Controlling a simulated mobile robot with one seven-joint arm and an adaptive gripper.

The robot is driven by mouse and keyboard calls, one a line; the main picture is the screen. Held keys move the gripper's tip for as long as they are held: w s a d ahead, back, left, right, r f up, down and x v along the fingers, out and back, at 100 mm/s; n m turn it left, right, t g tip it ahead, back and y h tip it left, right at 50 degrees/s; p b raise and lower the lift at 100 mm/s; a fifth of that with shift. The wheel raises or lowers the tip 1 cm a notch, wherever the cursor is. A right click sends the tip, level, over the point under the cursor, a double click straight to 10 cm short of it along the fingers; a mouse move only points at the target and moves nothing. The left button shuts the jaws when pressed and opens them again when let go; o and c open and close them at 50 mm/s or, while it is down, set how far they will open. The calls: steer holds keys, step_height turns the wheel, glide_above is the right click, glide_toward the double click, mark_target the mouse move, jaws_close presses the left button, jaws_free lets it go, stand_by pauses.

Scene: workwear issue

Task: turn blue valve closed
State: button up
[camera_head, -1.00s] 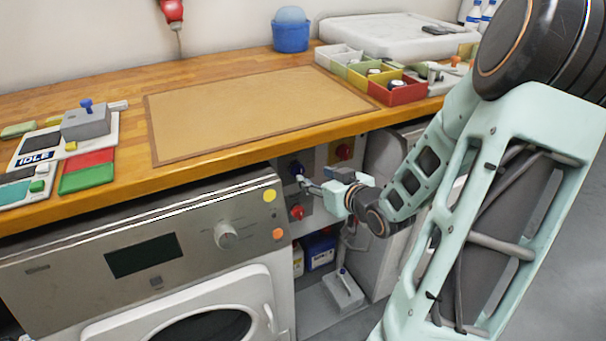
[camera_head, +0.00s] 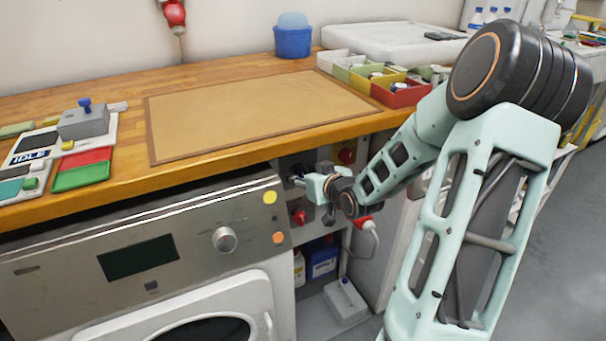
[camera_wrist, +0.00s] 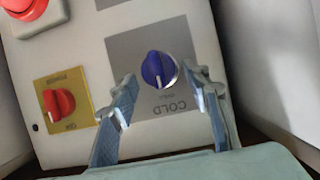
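The blue valve (camera_wrist: 158,69) is a round knob with a white pointer line, on a grey plate marked COLD (camera_wrist: 138,46) in the wrist view. My gripper (camera_wrist: 162,88) is open, with one finger on each side of the knob's lower part in that picture. The fingers look apart from the knob, though the depth is hard to judge. In the head view my gripper (camera_head: 301,182) is at the panel under the worktop's front edge, and it and the arm largely hide the blue valve there.
A red knob on a yellow plate (camera_wrist: 77,84) and a red button (camera_wrist: 22,8) share the panel. The wooden worktop (camera_head: 220,165) overhangs close above my gripper. The washing machine (camera_head: 200,230) stands to the left. Blue and white containers (camera_head: 322,262) stand below.

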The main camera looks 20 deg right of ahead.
steer(key=c, duration=0.9)
